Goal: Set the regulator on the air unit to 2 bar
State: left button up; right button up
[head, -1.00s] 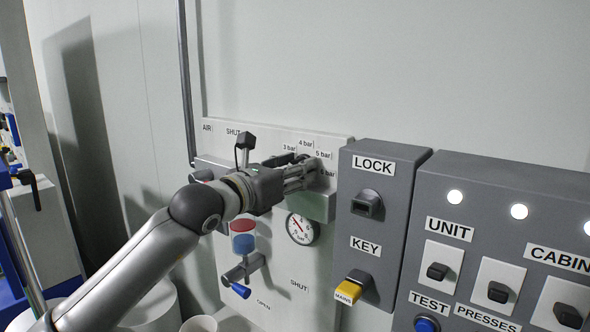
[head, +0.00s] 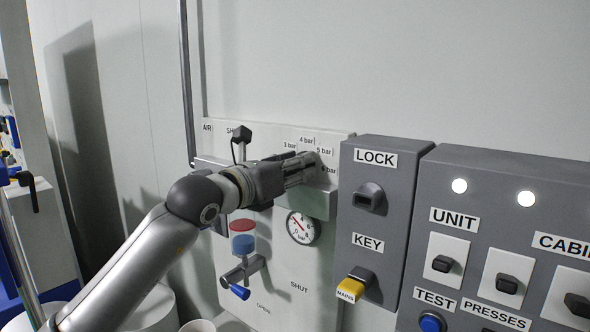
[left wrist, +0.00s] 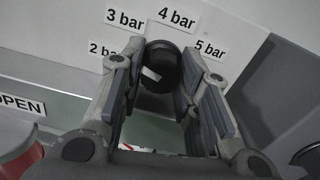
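The regulator knob (left wrist: 162,66) is black and round with a short white mark on the left of its face; I cannot tell which label the mark indicates. Labels 2 bar to 5 bar arc around it. My left gripper (head: 312,166) reaches the air unit (head: 285,275) from the left. In the left wrist view the gripper's fingers (left wrist: 161,75) lie on both sides of the knob and appear closed on it. In the head view the fingers hide the knob. The pressure gauge (head: 302,228) is just below; its needle leans to the upper left. My right gripper is out of view.
A blue-ended valve handle (head: 239,291) and a red disc (head: 243,226) are below my left gripper. A black lever (head: 241,133) stands above it. The grey LOCK and KEY box (head: 375,215) stands close to the right, beside the switch panel (head: 480,180).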

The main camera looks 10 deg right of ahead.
pick_arm(q)
jog(key=o, duration=0.4)
jog(key=shift+d, duration=0.1)
jog(key=shift+o, duration=0.2)
jog(key=v, duration=1.2)
jog(key=shift+f, duration=0.1)
